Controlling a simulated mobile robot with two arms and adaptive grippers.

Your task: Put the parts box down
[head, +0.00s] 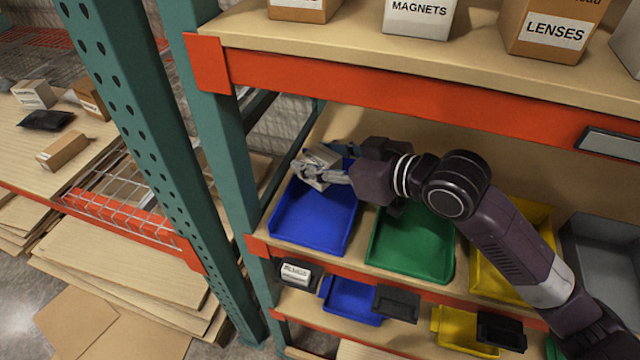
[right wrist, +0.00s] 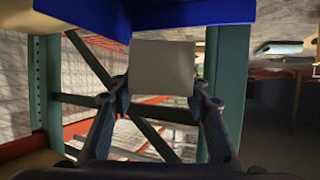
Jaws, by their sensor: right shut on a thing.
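The parts box is a small pale grey-white box (head: 318,160). My right gripper (head: 328,172) is shut on it over the back of the blue bin (head: 305,225) on the middle shelf. In the right wrist view the parts box (right wrist: 162,68) sits between the two fingertips of my right gripper (right wrist: 162,95), and its plain face shows. A blue bin wall (right wrist: 190,12) shows close by at the top of that view. In the head view the fingers partly cover the box, and I cannot tell whether it touches the bin. My left gripper is not in view.
A green bin (head: 415,248), a yellow bin (head: 505,280) and a grey bin (head: 600,255) stand to the right. The upper shelf's orange beam (head: 400,90) runs above my arm. A teal post (head: 222,150) stands left of the blue bin. Labelled boxes, including LENSES (head: 550,32), stand above.

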